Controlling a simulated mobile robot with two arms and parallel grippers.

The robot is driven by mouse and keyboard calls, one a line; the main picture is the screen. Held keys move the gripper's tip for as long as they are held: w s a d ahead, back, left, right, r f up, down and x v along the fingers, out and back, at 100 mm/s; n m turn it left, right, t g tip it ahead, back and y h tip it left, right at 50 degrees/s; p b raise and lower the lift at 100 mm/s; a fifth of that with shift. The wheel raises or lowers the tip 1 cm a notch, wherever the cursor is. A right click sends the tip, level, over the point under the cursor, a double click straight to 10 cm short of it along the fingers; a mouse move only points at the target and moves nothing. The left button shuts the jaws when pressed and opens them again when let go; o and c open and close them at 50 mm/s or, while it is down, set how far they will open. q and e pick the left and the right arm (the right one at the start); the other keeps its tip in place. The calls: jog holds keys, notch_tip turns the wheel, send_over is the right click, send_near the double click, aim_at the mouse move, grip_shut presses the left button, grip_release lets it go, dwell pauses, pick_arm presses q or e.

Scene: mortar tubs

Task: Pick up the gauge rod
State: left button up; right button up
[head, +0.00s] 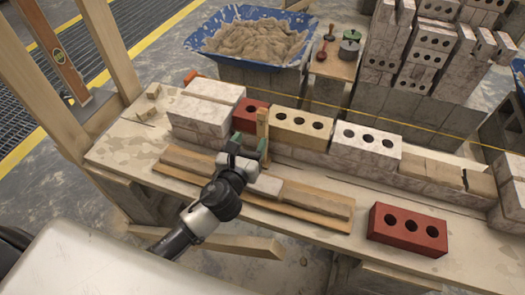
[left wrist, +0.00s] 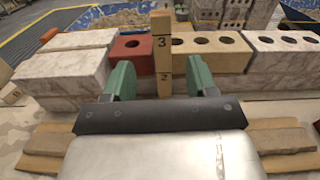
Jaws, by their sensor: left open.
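The gauge rod (head: 262,125) is a narrow upright wooden strip standing against the front of the brick course, beside the red brick. In the left wrist view the rod lines up between the two fingertips (left wrist: 160,80), with a gap on each side. I cannot tell if it is within their reach in depth. My right gripper is not in view.
A red brick (head: 251,115), a yellow brick (head: 300,127) and a white brick (head: 366,146) sit along the wall. Wooden boards (head: 320,205) lie in front. A loose red brick (head: 407,230) is at right. A blue mortar tub (head: 293,62) stands behind.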

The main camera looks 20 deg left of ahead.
aim_at(265, 114)
pick_arm(q)
jog(key=shift+m, duration=0.3)
jog(key=w, duration=1.1)
jog(key=shift+d+r, duration=0.25)
jog(key=shift+d, duration=0.05)
jog(key=shift+c, duration=0.3)
grip_shut()
